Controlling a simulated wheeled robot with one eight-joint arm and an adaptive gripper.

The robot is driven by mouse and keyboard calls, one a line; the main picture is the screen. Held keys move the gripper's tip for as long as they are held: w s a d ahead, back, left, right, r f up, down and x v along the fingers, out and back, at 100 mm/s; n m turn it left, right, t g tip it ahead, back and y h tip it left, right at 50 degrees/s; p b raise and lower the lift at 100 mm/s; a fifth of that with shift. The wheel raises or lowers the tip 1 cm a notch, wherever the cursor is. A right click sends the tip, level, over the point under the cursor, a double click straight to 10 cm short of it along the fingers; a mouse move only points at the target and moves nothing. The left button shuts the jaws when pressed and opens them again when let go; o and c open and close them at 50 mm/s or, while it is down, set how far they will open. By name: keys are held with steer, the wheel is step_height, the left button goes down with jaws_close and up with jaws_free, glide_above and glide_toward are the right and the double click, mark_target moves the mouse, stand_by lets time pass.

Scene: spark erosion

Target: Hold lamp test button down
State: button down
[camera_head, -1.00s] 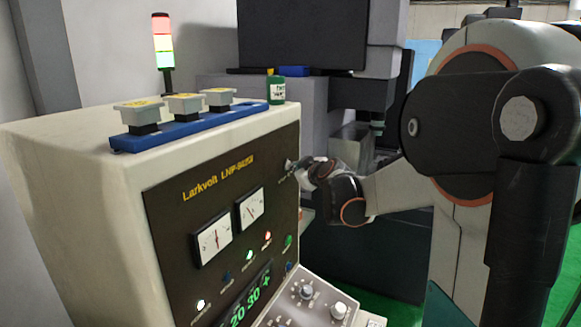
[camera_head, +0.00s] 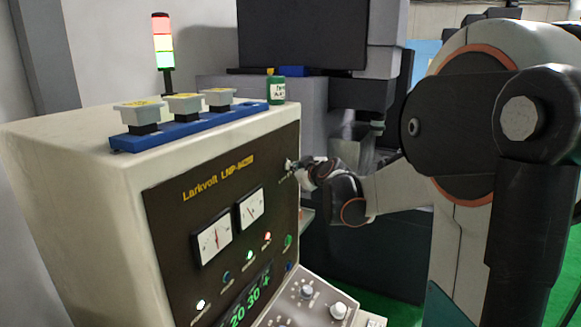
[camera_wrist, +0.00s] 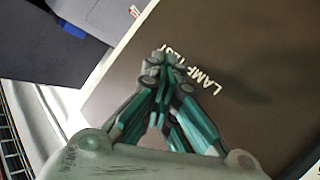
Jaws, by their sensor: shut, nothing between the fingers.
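The machine panel (camera_head: 165,215) is dark and reads "Larkvolt" at the top. My gripper (camera_head: 290,165) reaches in from the right to the panel's upper right corner. In the wrist view my gripper (camera_wrist: 160,58) is shut, its fingertips together and nothing seen between them. The tips are over the panel beside the white "LAMP TEST" label (camera_wrist: 205,82). The lamp test button itself is hidden behind the fingertips, so I cannot tell whether it is pressed in.
Two dial meters (camera_head: 213,241) and several small lamps sit lower on the panel. A knob console (camera_head: 305,293) juts out below. On the cabinet top are a blue rail (camera_head: 190,127) with square fittings and a green-labelled bottle (camera_head: 276,90). A signal tower (camera_head: 162,45) stands behind.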

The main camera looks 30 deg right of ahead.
steer(key=shift+s+d, duration=0.45)
steer(key=shift+s, duration=0.3)
steer(key=shift+s+d, duration=0.45)
steer(key=shift+s, duration=0.3)
steer(key=shift+s+d, duration=0.4)
steer(key=shift+s, duration=0.3)
steer(key=shift+s+d, duration=0.45)
steer(key=shift+s, duration=0.3)
